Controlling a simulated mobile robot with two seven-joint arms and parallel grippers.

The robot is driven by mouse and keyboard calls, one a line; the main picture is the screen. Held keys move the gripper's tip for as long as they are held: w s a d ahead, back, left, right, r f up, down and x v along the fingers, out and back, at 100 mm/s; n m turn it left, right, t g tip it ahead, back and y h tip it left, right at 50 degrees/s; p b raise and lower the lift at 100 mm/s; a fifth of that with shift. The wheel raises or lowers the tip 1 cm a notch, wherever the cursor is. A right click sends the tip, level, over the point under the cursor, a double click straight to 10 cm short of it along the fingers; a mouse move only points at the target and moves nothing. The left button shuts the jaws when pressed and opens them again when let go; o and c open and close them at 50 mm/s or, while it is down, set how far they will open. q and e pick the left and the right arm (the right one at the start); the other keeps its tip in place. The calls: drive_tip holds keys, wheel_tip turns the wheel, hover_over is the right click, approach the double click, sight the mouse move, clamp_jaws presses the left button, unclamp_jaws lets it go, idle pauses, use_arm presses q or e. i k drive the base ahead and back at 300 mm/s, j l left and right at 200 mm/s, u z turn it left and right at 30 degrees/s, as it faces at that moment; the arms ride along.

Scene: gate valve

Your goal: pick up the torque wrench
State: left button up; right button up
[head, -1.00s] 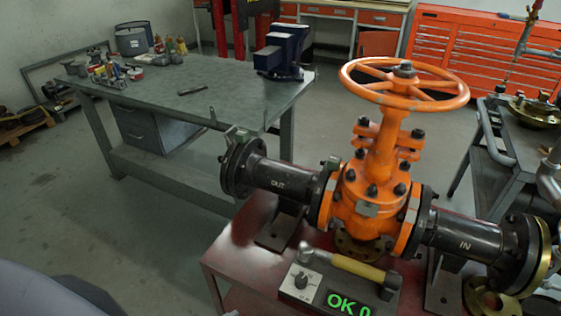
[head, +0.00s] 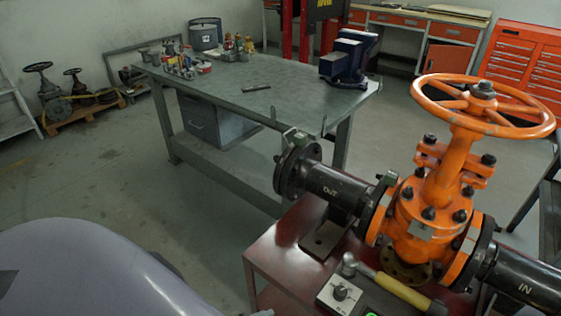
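A tool with a yellow handle (head: 403,292) and a silver head, which looks like the torque wrench, lies on the red bench (head: 285,240) in front of the orange valve. Its head rests near a small grey box with a dial (head: 340,293). The box's green display is almost wholly cut off by the bottom edge. Neither of my grippers can be made out; a smooth grey-purple part of mine fills the lower left.
The orange gate valve (head: 435,212) with its handwheel (head: 482,100) and black flanged pipes stands over the bench. A grey worktable (head: 260,82) behind carries a blue vise (head: 348,58) and small fittings. Valves on a pallet (head: 85,105) stand at the left. Floor between is clear.

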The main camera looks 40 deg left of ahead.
sight(351, 262)
drive_tip(key=i+l, duration=0.1)
drive_tip(key=l, duration=0.95)
drive_tip(key=i+l+u, duration=0.1)
drive_tip(key=l, duration=1)
